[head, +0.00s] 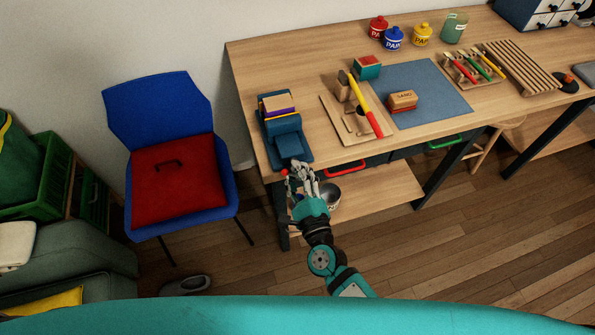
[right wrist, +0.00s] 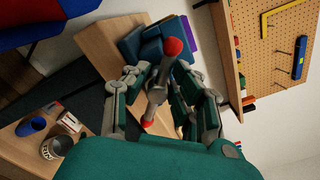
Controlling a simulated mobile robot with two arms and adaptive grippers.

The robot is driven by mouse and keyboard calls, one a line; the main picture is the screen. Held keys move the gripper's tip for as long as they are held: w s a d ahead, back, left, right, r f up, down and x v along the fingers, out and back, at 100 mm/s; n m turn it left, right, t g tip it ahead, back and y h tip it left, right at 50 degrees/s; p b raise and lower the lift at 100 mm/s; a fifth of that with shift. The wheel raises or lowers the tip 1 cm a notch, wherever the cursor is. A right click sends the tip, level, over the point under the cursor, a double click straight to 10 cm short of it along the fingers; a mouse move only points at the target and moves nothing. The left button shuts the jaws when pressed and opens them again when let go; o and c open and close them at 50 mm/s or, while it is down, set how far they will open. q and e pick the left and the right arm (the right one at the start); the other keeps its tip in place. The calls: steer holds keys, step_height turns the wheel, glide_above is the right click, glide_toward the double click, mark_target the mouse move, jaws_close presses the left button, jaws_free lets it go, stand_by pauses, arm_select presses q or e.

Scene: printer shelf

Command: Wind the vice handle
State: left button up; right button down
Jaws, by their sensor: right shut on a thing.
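The blue vice (head: 288,145) stands at the left front corner of the workbench, with purple and wood-coloured pieces (head: 278,103) at its jaws. Its handle is a grey bar with red ball ends; one red end (head: 284,172) shows at the bench's front edge. In the right wrist view the handle (right wrist: 158,82) runs between the fingers, tilted, with a red ball at either end. My right gripper (head: 302,178) is shut on the handle, just in front of the vice; it also shows in the right wrist view (right wrist: 155,90). My left gripper is not in view.
A wooden board (head: 345,132) with tools and a blue mat (head: 440,98) lie right of the vice. A blue chair (head: 150,95) with a red cushion (head: 178,180) stands left.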

steer(key=n, duration=0.3)
steer(key=shift+a+f+n+p, duration=0.1)
steer(key=shift+n+p, duration=0.25)
steer(key=shift+n, duration=0.05)
steer(key=n, duration=0.3)
steer(key=shift+f+n+p, duration=0.15)
steer(key=shift+n+p, duration=0.15)
steer(key=shift+p, duration=0.05)
steer(key=n, duration=0.3)
steer(key=shift+s+f+n+p, duration=0.1)
steer(key=shift+f+n+p, duration=0.05)
steer(key=shift+n+p, duration=0.25)
steer(key=n, duration=0.3)
steer(key=shift+f+n+p, duration=0.15)
steer(key=shift+n+p, duration=0.15)
steer(key=n+p, duration=0.1)
steer(key=n, duration=0.4)
steer(key=shift+f, duration=0.2)
steer(key=n, duration=0.6)
steer(key=shift+d+f+p, duration=0.15)
steer(key=shift+d+p, duration=0.2)
steer(key=shift+d, duration=0.05)
steer(key=shift+n, duration=0.3)
steer(key=c, duration=1.3)
jaws_free()
steer(key=shift+c, duration=0.2)
